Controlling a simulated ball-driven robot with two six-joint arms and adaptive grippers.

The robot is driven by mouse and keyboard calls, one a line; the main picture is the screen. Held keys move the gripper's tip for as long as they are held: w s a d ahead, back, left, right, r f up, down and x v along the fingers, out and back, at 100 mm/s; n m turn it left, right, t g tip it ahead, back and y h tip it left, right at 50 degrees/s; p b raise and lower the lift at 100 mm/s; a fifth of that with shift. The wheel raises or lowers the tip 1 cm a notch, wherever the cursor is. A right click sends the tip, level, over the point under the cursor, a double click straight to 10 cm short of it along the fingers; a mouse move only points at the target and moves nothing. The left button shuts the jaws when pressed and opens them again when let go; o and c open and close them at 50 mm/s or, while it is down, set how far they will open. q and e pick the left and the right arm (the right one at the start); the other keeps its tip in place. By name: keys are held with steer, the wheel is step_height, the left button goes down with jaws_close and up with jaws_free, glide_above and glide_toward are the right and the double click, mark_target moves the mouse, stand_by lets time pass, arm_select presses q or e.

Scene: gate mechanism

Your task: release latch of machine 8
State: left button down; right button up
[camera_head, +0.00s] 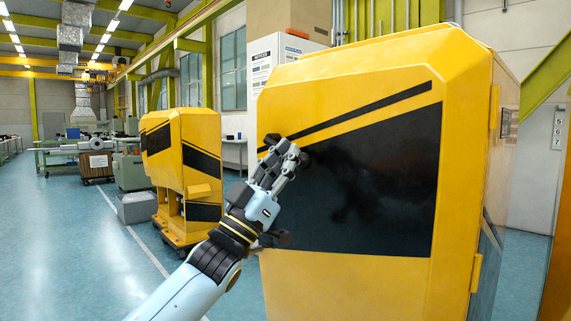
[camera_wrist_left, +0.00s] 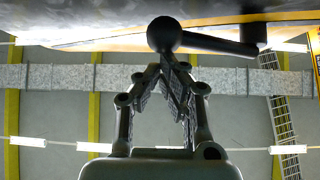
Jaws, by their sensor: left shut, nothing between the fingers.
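A large yellow machine (camera_head: 345,275) with a dark front panel (camera_head: 395,185) fills the right half of the head view. No machine number is readable on it. My left gripper (camera_head: 285,148) is in front of the panel's left part, its fingers shut and empty. In the left wrist view a black lever (camera_wrist_left: 215,43) with a round knob (camera_wrist_left: 164,34) stands along the machine face. The closed fingertips (camera_wrist_left: 168,62) are right at the knob; I cannot tell whether they touch it. In the head view the gripper largely hides the lever. My right gripper is out of view.
A second yellow machine (camera_head: 178,150) stands farther back on the left, with a grey box (camera_head: 137,208) on the floor beside it. A wall sign (camera_head: 557,130) is at the far right. The blue floor (camera_head: 70,240) on the left is clear.

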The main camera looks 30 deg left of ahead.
arm_select(q)
steer(key=shift+w+a+f+m+g+h+b, duration=0.15)
steer(key=shift+f+m+g+h+b, duration=0.55)
steer(key=shift+m+h, duration=0.5)
steer(key=shift+a+f+m+g+h+b, duration=0.2)
steer(key=shift+f+m+g+h+b, duration=0.2)
steer(key=shift+m+g+h, duration=0.85)
steer(key=shift+w+a+f+m+g+h+b, duration=0.15)
steer(key=shift+f+m+g+h+b, duration=0.5)
steer(key=shift+m, duration=1)
steer(key=shift+r, duration=0.2)
steer(key=shift+r, duration=0.1)
